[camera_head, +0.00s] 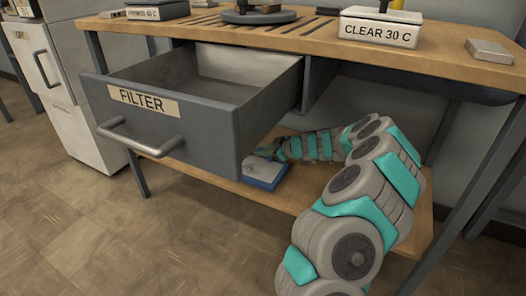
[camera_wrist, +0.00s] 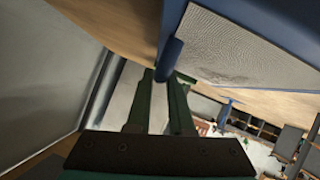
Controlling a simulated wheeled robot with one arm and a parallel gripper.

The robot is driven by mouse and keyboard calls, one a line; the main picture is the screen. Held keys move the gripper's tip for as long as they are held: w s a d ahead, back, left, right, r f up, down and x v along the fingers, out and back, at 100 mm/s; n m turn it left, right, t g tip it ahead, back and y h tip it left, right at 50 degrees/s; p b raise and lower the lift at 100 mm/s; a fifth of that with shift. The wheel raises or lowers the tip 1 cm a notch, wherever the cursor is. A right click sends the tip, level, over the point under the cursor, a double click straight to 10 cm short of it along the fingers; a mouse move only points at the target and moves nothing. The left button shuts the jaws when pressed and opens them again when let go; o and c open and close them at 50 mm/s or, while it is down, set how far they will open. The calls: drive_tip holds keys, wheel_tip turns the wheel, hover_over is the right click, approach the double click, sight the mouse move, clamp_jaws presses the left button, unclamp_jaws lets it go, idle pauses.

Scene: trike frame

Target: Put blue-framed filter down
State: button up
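The blue-framed filter (camera_head: 265,172) is low under the open drawer, at the lower wooden shelf. It looks flat and close to the board; I cannot tell whether it fully rests there. In the wrist view its grey mesh face (camera_wrist: 240,50) and blue frame fill the upper right. A small blue tab of the frame lies between my fingertips. My gripper (camera_wrist: 164,76) appears shut on this tab, with a gap between the fingers behind it.
The drawer labelled FILTER (camera_head: 170,115) is pulled out and empty where visible, hanging above my gripper. The lower shelf (camera_head: 285,198) has bare wood in front of the filter.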

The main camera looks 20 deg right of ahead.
drive_tip(key=o, duration=0.4)
drive_tip(key=p+v, duration=0.1)
drive_tip(key=v, duration=1.1)
